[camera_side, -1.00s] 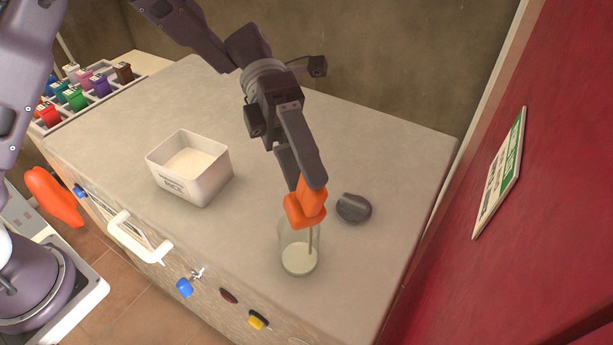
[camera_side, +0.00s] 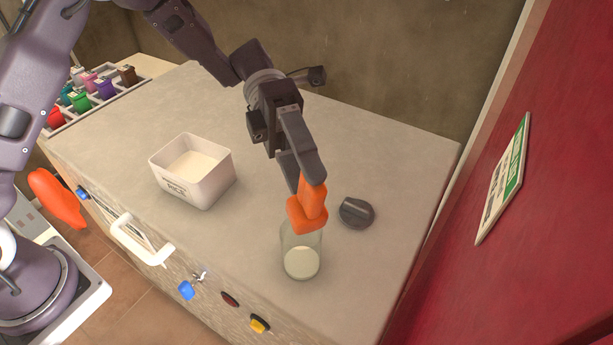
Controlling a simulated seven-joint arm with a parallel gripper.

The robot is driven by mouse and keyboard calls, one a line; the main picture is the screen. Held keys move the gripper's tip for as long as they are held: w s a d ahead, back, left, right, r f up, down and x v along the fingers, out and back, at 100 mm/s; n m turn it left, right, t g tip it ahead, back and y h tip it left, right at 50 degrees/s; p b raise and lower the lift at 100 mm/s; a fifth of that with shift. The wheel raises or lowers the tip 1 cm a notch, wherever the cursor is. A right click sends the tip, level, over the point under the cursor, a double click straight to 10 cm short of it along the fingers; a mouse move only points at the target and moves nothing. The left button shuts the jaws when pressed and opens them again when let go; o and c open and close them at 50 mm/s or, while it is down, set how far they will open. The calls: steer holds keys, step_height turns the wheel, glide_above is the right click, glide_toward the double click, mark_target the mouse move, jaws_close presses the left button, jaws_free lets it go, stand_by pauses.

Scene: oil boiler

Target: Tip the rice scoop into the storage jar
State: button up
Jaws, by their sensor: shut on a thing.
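My gripper (camera_side: 307,176) is shut on the orange rice scoop (camera_side: 309,208). The scoop hangs down from the fingers over the mouth of the clear storage jar (camera_side: 299,243) and hides most of its rim. Whether the scoop touches the jar cannot be told. White rice (camera_side: 301,264) lies in the bottom of the jar, which stands upright near the front edge of the counter. The inside of the scoop is not visible, so any rice in it cannot be seen. A white box marked rice (camera_side: 206,187) stands to the left, with rice inside.
A dark grey round lid (camera_side: 356,212) lies on the counter (camera_side: 340,135) just right of the jar. A tray of coloured containers (camera_side: 98,95) is at the back left. A red wall panel (camera_side: 555,190) rises on the right. The middle of the counter is clear.

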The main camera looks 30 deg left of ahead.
steer(key=shift+w+a, duration=0.1)
steer(key=shift+a, duration=0.05)
steer(key=shift+a+f+g+h, duration=0.1)
steer(key=shift+g+h, duration=0.2)
steer(key=shift+h, duration=0.1)
steer(key=shift+w+a, duration=0.1)
steer(key=shift+w, duration=0.05)
steer(key=shift+w+a+f, duration=0.1)
stand_by(0.4)
steer(key=shift+w+a+g+h, duration=0.1)
steer(key=shift+a+g+h, duration=0.05)
steer(key=shift+g+h, duration=0.3)
